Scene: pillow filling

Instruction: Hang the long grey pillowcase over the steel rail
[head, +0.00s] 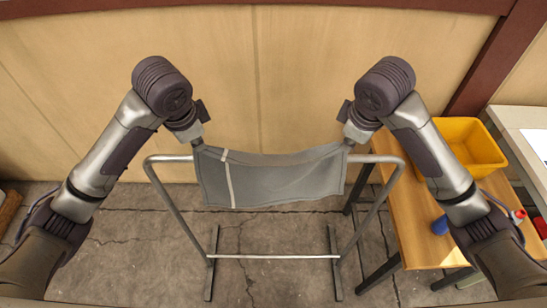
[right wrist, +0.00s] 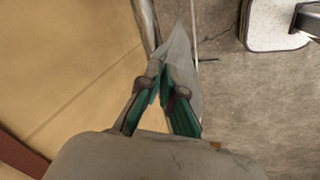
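The grey pillowcase (head: 275,180), with a pale stripe near its left end, is stretched between my two grippers in the head view. Its upper edge sags slightly in the middle. It covers the middle of the steel rail's top bar (head: 374,158); whether it touches the bar I cannot tell. My left gripper (head: 198,141) is at the cloth's upper left corner and appears shut on it, its fingertips mostly hidden. My right gripper (head: 349,142) is at the upper right corner. In the right wrist view its green-padded fingers (right wrist: 163,75) are closed on the cloth (right wrist: 180,55), beside the rail (right wrist: 146,22).
A wooden table (head: 408,225) on the right holds a yellow bin (head: 470,140) and a blue item (head: 440,225). A pale worktop (head: 520,120) stands at the far right. A wooden wall (head: 290,80) is behind the rail. The floor under the rail is clear.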

